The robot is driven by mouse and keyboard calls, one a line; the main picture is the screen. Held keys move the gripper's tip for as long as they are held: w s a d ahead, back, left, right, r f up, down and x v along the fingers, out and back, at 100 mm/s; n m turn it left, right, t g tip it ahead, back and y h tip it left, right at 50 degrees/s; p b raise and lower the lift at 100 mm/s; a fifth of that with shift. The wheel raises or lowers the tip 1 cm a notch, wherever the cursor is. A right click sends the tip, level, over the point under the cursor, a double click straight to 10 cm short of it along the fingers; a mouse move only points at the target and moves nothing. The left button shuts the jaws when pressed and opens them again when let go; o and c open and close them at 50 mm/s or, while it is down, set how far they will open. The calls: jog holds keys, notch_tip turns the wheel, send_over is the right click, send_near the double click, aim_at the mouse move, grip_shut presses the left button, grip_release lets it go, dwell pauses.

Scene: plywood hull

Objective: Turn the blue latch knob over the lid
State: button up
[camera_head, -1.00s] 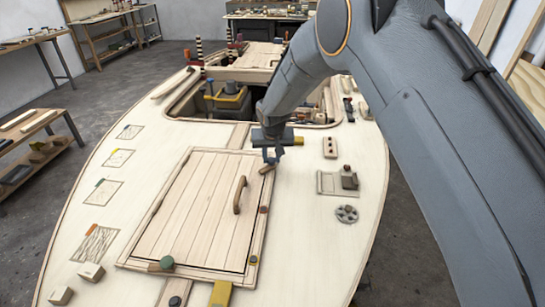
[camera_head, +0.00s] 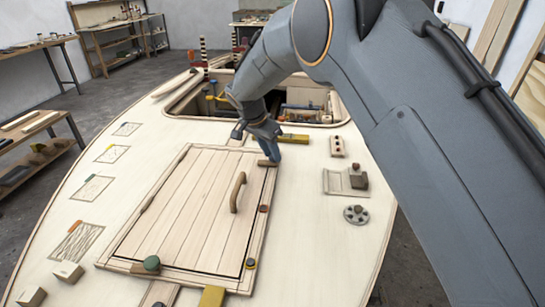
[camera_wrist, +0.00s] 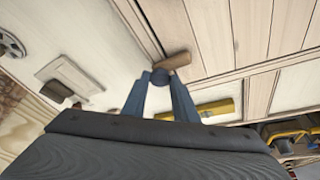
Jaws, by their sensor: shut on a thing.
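The plank lid (camera_head: 190,205) lies closed in its frame on the pale deck, with a curved wooden handle (camera_head: 237,192) on it. My gripper (camera_head: 272,147) is at the lid's far right corner, shut on the blue latch knob (camera_wrist: 160,77), which shows between its two blue fingers in the wrist view. The knob's wooden bar (camera_head: 268,163) sticks out beside the fingers and seems to reach over the lid's corner; it also shows in the wrist view (camera_wrist: 174,61). My fingers hide most of the knob in the head view.
A yellow bar (camera_head: 295,138) lies just beyond my gripper, before the open hatch (camera_head: 325,122). To the right are a button plate (camera_head: 338,146), a plate with a block (camera_head: 345,182) and a grey wheel (camera_head: 356,214). A green knob (camera_head: 152,263) sits at the lid's near edge.

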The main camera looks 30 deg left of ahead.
jog(key=shift+m, duration=0.5)
jog(key=o, duration=1.1)
jog(key=shift+c, duration=0.2)
jog(key=shift+a+r+b, duration=0.1)
jog(key=shift+b, duration=0.2)
jog(key=b+v, duration=0.1)
jog(key=v, duration=0.6)
jog(key=shift+r, duration=0.3)
